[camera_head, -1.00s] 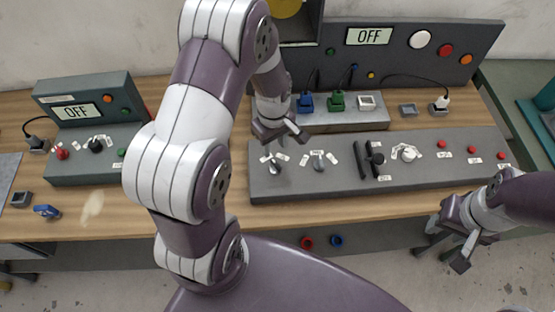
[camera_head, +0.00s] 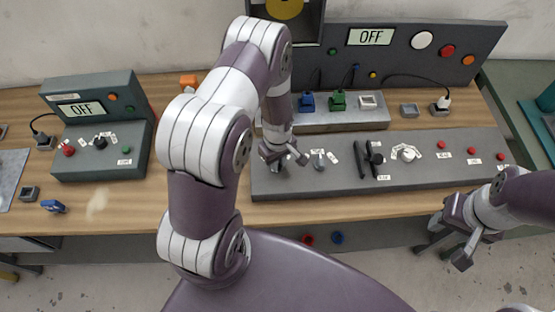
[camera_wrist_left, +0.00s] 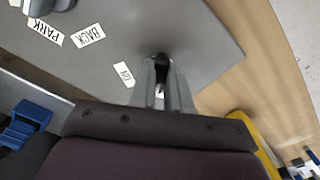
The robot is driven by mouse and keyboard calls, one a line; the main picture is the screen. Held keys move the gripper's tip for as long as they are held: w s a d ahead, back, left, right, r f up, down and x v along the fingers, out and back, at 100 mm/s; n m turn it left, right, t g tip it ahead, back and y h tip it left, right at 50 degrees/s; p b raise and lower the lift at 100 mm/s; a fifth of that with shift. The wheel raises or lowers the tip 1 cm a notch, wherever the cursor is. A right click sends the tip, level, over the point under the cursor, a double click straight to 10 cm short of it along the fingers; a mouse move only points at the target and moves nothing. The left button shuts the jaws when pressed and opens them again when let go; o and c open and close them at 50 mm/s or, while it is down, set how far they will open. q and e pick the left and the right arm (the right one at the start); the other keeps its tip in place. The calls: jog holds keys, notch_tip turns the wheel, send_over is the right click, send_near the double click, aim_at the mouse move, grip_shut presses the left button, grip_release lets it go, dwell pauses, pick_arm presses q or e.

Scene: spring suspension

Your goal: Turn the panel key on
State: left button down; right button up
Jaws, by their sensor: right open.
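The long grey control panel (camera_head: 340,178) lies on the table in the head view. My left gripper (camera_head: 285,156) is low over its left end and hides the control there. In the left wrist view, the two fingers of my left gripper (camera_wrist_left: 161,92) stand close together at either side of a small dark part (camera_wrist_left: 161,63), probably the key. I cannot tell whether they touch it. A small label (camera_wrist_left: 126,74) lies beside the fingers. My right gripper (camera_head: 452,243) is open and empty at the table's front right.
Right of my left gripper are a small lever (camera_head: 319,161), a black handle (camera_head: 370,158), a white knob (camera_head: 407,153) and several red buttons. Behind stands a block with coloured plugs (camera_head: 338,101). A smaller console (camera_head: 100,150) at the left also reads OFF.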

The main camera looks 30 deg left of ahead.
pick_arm(q)
jog(key=shift+w+m, duration=0.1)
jog(key=shift+m, duration=0.2)
jog(key=m+b, duration=0.1)
jog(key=m, duration=0.4)
jog(key=shift+a+m, duration=0.15)
jog(key=shift+m, duration=0.15)
jog(key=m, duration=0.5)
jog(key=shift+a+r+m+b, duration=0.1)
jog(key=shift+m+b, duration=0.2)
dwell(0.3)
jog(key=c, duration=1.3)
grip_release()
jog(key=shift+o, duration=1.1)
notch_tip(320, 180, up, 13)
jog(key=b, duration=0.2)
jog(key=shift+f, duration=0.2)
